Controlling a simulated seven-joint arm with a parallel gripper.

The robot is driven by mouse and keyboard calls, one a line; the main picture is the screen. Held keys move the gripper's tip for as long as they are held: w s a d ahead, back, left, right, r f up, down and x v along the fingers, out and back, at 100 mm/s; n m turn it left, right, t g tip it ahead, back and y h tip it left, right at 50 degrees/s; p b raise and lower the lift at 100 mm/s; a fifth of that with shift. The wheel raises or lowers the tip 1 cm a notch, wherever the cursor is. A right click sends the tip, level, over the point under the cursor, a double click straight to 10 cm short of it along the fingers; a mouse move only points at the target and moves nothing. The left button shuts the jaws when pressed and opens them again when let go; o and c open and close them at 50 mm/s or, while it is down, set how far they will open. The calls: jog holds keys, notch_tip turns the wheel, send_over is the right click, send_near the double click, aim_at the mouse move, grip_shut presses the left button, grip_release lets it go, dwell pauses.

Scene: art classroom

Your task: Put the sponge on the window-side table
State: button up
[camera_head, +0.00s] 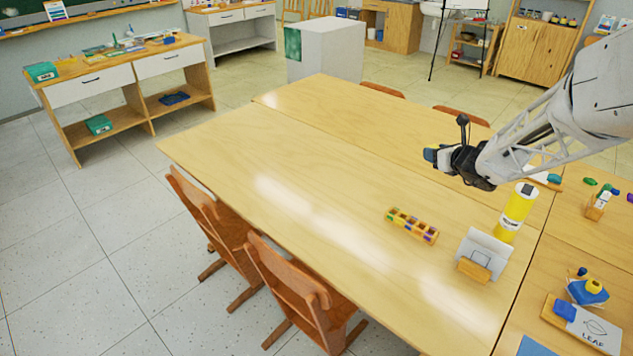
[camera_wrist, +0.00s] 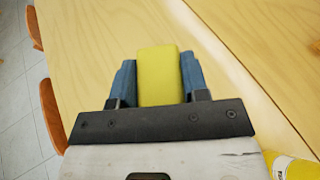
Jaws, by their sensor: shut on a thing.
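My gripper (camera_head: 431,155) is over the right part of the large wooden table (camera_head: 290,135), above its surface. In the wrist view its two blue fingers are shut on a yellow sponge (camera_wrist: 159,77), one finger at each side. The sponge sticks out past the fingertips, with the wooden tabletop (camera_wrist: 110,30) below it. In the head view the sponge is hidden by the gripper. No window shows, so I cannot tell which table is the window-side one.
A yellow bottle (camera_head: 514,213), a card stand (camera_head: 482,254) and a tray of coloured pieces (camera_head: 412,226) stand on the table's right part. Its left and middle are clear. Chairs (camera_head: 300,290) line the near side. A side table (camera_head: 125,85) stands at the left.

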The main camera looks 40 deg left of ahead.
jog(key=s+a+n+g+y, duration=0.1)
jog(key=s+a+n+g, duration=0.45)
jog(key=s+a, duration=1.4)
jog(key=shift+g, duration=0.35)
jog(key=f, duration=2)
jog(key=shift+w+f, duration=0.2)
jog(key=shift+w, duration=0.05)
jog(key=shift+a, duration=0.1)
jog(key=shift+w, duration=0.1)
send_over(329, 194)
jog(key=shift+f, duration=0.75)
jog(key=shift+f, duration=1.75)
